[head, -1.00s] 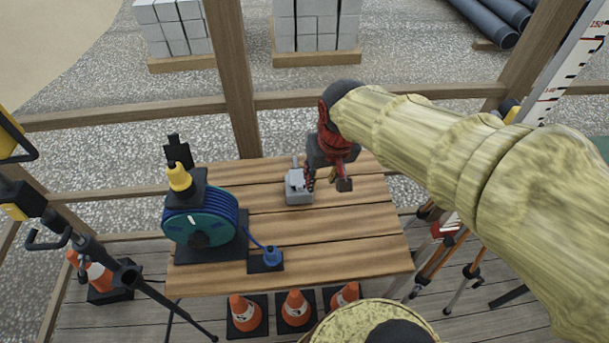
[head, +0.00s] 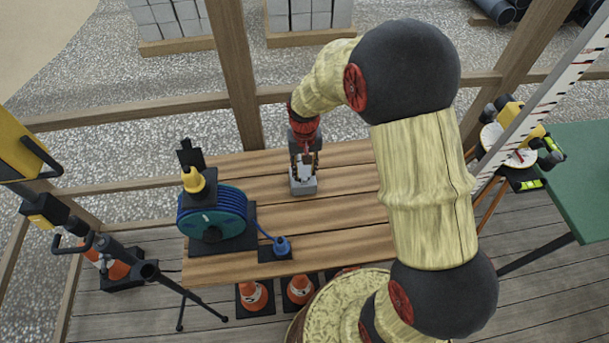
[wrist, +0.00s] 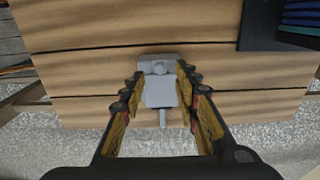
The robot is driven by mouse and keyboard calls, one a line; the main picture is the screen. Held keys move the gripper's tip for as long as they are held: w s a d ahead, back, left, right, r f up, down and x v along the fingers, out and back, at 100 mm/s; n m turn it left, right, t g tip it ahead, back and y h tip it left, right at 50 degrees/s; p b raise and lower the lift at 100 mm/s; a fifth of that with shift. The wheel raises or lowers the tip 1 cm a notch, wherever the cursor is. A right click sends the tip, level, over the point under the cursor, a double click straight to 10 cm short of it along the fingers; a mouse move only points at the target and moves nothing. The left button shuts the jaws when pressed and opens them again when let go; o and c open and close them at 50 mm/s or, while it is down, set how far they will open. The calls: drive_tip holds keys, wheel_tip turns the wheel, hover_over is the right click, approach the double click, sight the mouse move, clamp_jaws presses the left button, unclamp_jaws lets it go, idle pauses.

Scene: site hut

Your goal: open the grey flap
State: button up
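A small grey box with the grey flap (wrist: 160,92) stands on the wooden table (head: 340,224). In the wrist view a round knob shows at the box's far end and a thin lever sticks out toward the near end. The box (head: 303,187) shows in the head view just under my gripper (head: 304,170), which hides most of it. In the wrist view my gripper (wrist: 158,90) is open, with one finger on each side of the box. I cannot tell whether the fingers touch it. The flap looks shut, but its edges are hard to make out.
A blue cable reel (head: 212,217) stands at the table's left, with its cable running to a blue plug (head: 282,245). A yellow bottle-like item sits on the reel's stand. A wooden post (head: 233,75) and rail stand behind the table. A green table (head: 580,165) is at the right.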

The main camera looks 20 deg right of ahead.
sight(304, 178)
drive_tip(key=shift+f, duration=1.85)
drive_tip(key=shift+c, duration=0.4)
clamp_jaws()
